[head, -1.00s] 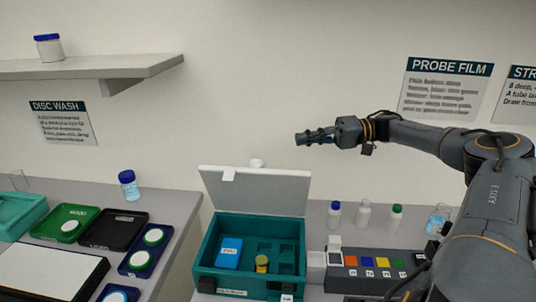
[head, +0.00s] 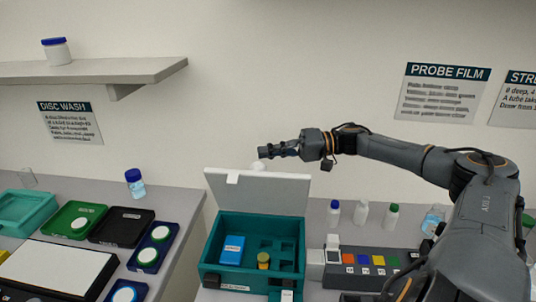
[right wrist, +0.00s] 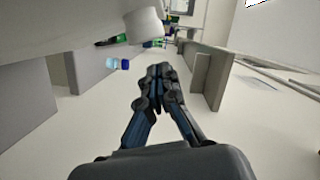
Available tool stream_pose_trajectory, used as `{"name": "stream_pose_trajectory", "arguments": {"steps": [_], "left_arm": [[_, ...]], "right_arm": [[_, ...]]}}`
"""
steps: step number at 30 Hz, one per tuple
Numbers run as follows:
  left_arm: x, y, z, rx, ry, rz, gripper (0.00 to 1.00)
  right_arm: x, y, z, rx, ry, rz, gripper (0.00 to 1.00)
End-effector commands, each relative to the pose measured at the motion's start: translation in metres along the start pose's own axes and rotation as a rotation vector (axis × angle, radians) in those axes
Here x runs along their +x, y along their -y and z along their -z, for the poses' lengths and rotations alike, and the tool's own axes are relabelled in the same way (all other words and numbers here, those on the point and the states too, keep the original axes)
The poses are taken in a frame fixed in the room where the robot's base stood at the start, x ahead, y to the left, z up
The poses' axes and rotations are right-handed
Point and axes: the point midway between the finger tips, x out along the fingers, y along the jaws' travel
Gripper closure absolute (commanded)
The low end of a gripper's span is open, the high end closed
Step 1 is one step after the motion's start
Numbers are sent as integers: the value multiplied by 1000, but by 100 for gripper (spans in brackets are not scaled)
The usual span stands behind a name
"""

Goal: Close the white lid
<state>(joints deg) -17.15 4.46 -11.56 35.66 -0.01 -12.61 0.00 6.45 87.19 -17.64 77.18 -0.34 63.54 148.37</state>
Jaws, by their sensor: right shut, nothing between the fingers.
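The white lid (head: 265,192) stands open, tilted up at the back of the teal box (head: 211,262). My right gripper (head: 263,152) is shut and empty, just above and behind the lid's top edge as seen in the head view. A small white round piece (head: 258,165) shows between the gripper and the lid. In the right wrist view the fingers (right wrist: 159,72) are together. My left gripper is out of view.
Right of the box stand a dark rack with coloured squares (head: 364,260), small bottles (head: 361,214) and a beaker (head: 432,221). The left bench (head: 188,205) carries trays and a blue-capped bottle (head: 135,183). A wall shelf (head: 100,72) is at upper left.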

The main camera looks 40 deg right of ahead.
Motion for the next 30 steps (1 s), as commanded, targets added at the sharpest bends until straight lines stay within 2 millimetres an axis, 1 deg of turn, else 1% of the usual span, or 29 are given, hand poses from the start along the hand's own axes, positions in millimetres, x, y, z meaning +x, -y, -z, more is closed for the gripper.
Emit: {"name": "stream_pose_trajectory", "arguments": {"steps": [3, 9, 23, 30], "left_arm": [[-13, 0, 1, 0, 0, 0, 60], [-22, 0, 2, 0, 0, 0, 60], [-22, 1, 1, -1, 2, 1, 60], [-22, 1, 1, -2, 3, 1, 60]], "right_arm": [[2, 3, -8, 4, 4, -4, 100], [5, 1, -19, 3, 1, -2, 100], [6, 0, -22, 0, -2, -1, 100], [5, -1, -20, -42, -2, -12, 100]]}}
